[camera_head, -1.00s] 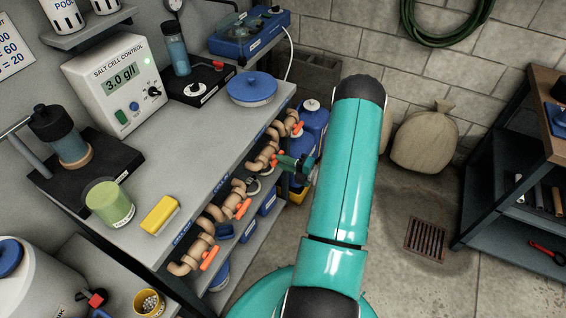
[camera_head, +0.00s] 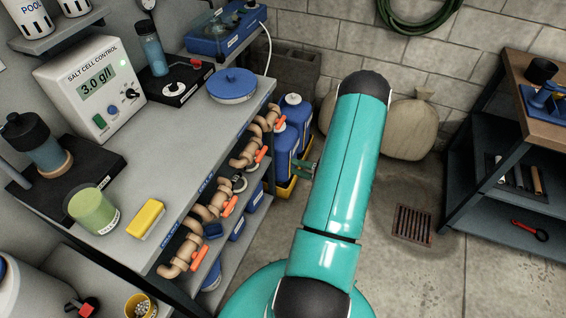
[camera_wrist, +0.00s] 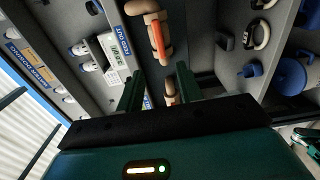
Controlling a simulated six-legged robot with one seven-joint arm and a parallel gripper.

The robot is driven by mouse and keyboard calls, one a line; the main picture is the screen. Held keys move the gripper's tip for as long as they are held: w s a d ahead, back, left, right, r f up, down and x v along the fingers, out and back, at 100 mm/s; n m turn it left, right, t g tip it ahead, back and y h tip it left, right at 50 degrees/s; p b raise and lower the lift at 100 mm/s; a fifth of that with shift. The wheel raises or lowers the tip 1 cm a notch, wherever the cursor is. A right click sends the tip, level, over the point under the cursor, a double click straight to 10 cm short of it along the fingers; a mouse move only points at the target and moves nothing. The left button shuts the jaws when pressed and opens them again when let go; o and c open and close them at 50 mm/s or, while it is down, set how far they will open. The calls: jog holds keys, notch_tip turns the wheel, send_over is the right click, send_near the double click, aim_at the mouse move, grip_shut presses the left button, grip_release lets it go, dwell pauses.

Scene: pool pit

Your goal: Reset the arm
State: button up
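My teal arm (camera_head: 345,170) stands upright in the middle of the head view. Only a small dark green part of my gripper (camera_head: 303,170) shows beside its left edge, in front of the blue jugs. In the wrist view, the two dark green fingers of my gripper (camera_wrist: 158,88) are spread apart with nothing held between them. Beyond them are a beige pipe with an orange valve handle (camera_wrist: 158,38) and the bench front.
The grey bench (camera_head: 140,220) on the left carries the salt cell control box (camera_head: 90,85), a green cup (camera_head: 93,210) and a yellow block (camera_head: 146,218). Valved pipes (camera_head: 212,212) line its front. A dark shelf (camera_head: 500,150) stands right. Floor around the drain (camera_head: 412,223) is clear.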

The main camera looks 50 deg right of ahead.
jog(key=shift+v, duration=1.2)
